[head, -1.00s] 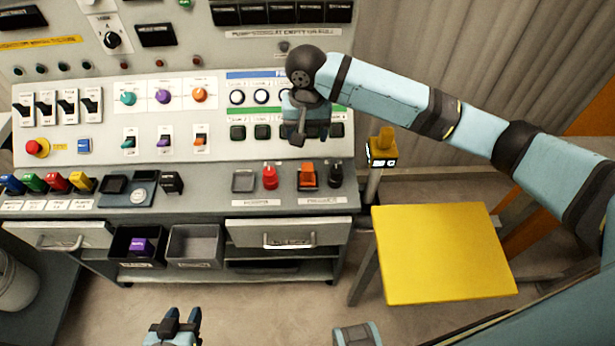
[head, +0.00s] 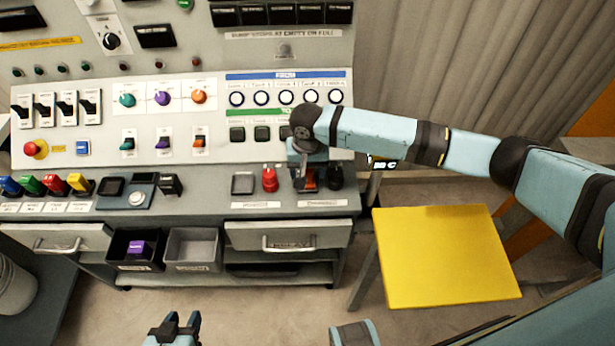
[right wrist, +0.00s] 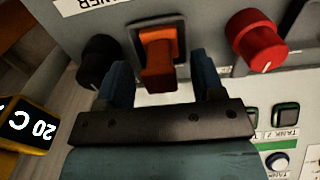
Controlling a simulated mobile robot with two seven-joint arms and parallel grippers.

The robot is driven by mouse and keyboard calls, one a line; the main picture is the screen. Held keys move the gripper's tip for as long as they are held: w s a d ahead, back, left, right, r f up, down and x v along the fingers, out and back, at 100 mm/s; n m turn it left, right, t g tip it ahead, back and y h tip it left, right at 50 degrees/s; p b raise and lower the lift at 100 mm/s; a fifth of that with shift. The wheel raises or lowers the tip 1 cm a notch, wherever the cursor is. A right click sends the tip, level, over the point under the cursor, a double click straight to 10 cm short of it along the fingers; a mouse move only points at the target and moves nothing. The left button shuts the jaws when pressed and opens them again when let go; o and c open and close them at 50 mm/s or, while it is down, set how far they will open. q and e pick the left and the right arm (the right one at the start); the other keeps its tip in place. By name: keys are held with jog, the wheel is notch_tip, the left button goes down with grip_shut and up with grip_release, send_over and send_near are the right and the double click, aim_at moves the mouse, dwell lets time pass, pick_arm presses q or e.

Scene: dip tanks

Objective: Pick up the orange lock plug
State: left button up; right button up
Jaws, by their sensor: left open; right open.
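The orange lock plug (right wrist: 158,55) sits in a dark square frame on the grey desk ledge, and its upper part stands out from it. In the head view the orange plug (head: 311,181) is mostly hidden by my right gripper. My right gripper (right wrist: 163,82) is open, with its fingers on either side of the plug's protruding end; I cannot tell whether they touch it. My left gripper (head: 182,318) is open and empty, low in the head view, in front of the desk.
A red knob (head: 270,179) and a black knob (head: 335,177) flank the plug closely. Below are a handled drawer (head: 268,236), a grey empty bin (head: 194,262) and a dark bin holding a purple block (head: 138,247). A yellow-topped table (head: 445,255) stands at right.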

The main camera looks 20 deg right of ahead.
jog(key=c, duration=1)
jog(key=shift+c, duration=0.2)
